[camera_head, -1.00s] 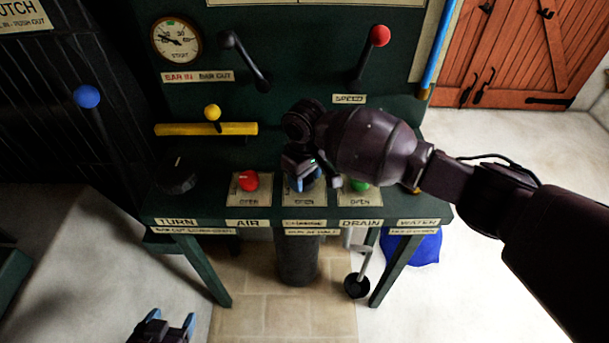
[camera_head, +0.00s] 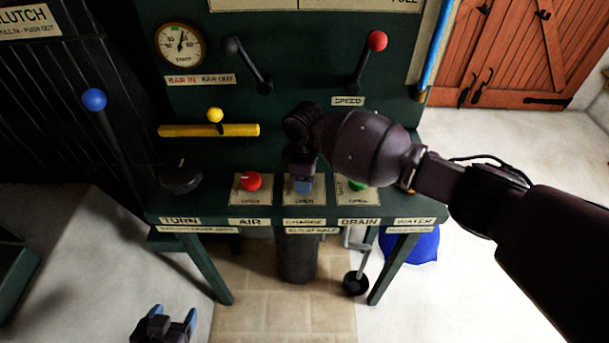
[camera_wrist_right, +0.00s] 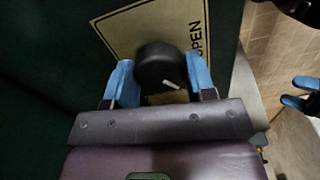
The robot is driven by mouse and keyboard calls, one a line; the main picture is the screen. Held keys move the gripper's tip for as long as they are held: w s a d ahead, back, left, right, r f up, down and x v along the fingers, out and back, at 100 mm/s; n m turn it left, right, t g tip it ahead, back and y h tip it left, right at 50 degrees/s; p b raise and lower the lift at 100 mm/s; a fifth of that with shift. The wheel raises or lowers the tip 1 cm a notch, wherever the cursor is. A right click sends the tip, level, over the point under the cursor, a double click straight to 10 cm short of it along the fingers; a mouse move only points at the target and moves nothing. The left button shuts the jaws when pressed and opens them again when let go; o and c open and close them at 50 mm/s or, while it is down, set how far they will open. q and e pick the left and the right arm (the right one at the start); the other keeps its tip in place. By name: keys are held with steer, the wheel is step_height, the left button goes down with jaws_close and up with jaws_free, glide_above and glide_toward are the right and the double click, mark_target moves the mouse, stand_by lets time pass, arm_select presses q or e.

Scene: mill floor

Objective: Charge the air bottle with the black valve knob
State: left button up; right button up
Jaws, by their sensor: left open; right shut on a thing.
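The black valve knob (camera_wrist_right: 160,68), with a white mark pointing to the lower right, sits on a cream plate (camera_wrist_right: 125,35) lettered OPEN in the right wrist view. My right gripper (camera_head: 303,187) points down over the CHARGE plate, its blue fingers on both sides of the knob, shut on it. In the head view the gripper hides the knob. A dark cylinder (camera_head: 298,262), probably the air bottle, stands under the bench. The START gauge (camera_head: 180,44) is at the upper left, its needle nearly upright. My left gripper (camera_head: 174,315) is open and empty, low in front of the bench.
A red knob (camera_head: 252,181) at AIR and a green knob (camera_head: 357,185) at DRAIN flank my right gripper closely. A black dial (camera_head: 180,177) sits at the left. Levers with red (camera_head: 377,41), yellow (camera_head: 215,115) and blue (camera_head: 94,99) balls stand behind and left.

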steer(key=n, duration=0.4)
steer(key=shift+n, duration=2.6)
steer(key=o, duration=0.9)
step_height(320, 180, up, 11)
steer(key=shift+f+p, duration=0.1)
steer(key=shift+p, duration=0.55)
